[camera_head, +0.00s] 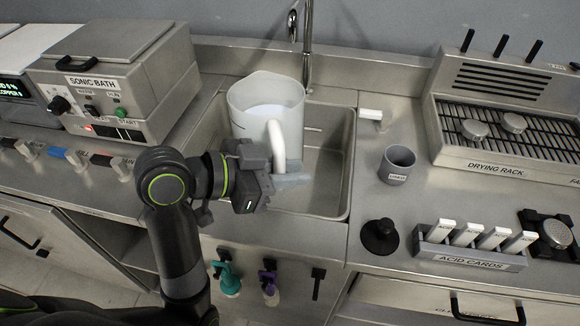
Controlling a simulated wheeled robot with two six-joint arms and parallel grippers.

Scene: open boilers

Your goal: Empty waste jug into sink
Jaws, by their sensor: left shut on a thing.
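The waste jug (262,103) is a pale, translucent jug with a white handle and some whitish liquid showing inside. It stands roughly upright over the back left part of the sink (328,175). I cannot tell whether it touches the basin. My left gripper (290,173) is shut on the jug's handle from the front. The gripper and arm hide part of the sink's left side. My right gripper is not in view.
A sonic bath (120,75) stands left of the sink. A tall tap (307,45) rises behind the jug. On the right are a grey cup (397,165), a black knobbed object (380,238), an acid card holder (470,255) and a drying rack (510,120).

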